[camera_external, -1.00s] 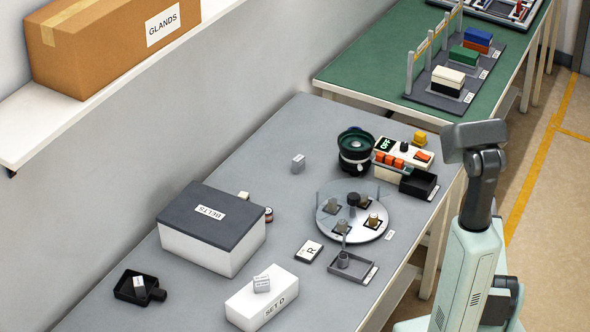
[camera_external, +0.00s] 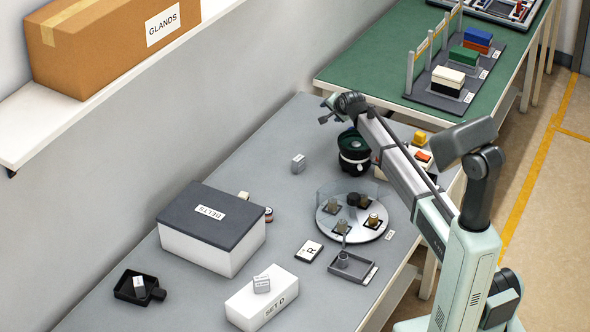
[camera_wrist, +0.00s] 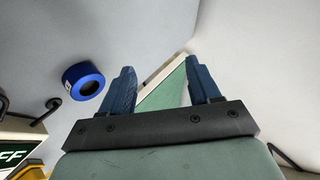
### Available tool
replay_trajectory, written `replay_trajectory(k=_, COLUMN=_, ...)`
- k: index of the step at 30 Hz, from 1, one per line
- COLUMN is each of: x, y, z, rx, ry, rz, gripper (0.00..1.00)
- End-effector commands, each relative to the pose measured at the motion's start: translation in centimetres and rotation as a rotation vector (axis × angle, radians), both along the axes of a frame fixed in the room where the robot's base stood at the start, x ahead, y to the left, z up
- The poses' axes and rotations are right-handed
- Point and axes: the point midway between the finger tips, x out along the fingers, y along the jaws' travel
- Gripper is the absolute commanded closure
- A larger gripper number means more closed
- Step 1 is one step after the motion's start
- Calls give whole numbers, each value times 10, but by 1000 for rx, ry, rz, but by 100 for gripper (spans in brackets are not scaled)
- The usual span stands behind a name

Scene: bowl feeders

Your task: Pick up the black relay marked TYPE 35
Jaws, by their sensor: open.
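I cannot read TYPE 35 on anything, so I cannot tell which item is the black relay. Small blocks that may be relays are a grey one with a pale face (camera_external: 298,163) on the bench, another (camera_external: 262,285) on the SET D box, and a dark one with a white label (camera_external: 139,284) in a black scoop-like tray (camera_external: 124,291). Dark parts also sit on the round disc (camera_external: 328,224). My gripper (camera_external: 327,111) is high near the bench's far end, away from these blocks. In the wrist view its blue fingers (camera_wrist: 162,88) are open and empty.
A dark green bowl feeder (camera_external: 354,160) stands near my gripper. A lidded BELTS box (camera_external: 190,243), white SET D box (camera_external: 245,311) and grey open tray (camera_external: 361,276) stand on the bench. A blue ring (camera_wrist: 84,80) shows in the wrist view. The bench's back left is clear.

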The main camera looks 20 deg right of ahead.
Motion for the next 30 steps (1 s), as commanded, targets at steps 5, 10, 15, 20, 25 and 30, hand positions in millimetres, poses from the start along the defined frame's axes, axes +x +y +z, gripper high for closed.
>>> replay_trajectory(k=5, x=-37, y=106, z=2, rx=1, ry=198, rz=78, gripper=38)
replay_trajectory(k=10, x=-88, y=194, z=8, rx=-23, ry=389, rz=139, gripper=38)
replay_trajectory(k=15, x=-150, y=272, z=21, rx=-73, ry=574, rz=193, gripper=38)
replay_trajectory(k=20, x=-206, y=326, z=36, rx=-131, ry=719, rz=227, gripper=38)
replay_trajectory(k=25, x=-246, y=357, z=49, rx=-179, ry=813, rz=246, gripper=38)
replay_trajectory(k=30, x=-260, y=366, z=51, rx=-198, ry=849, rz=250, gripper=38)
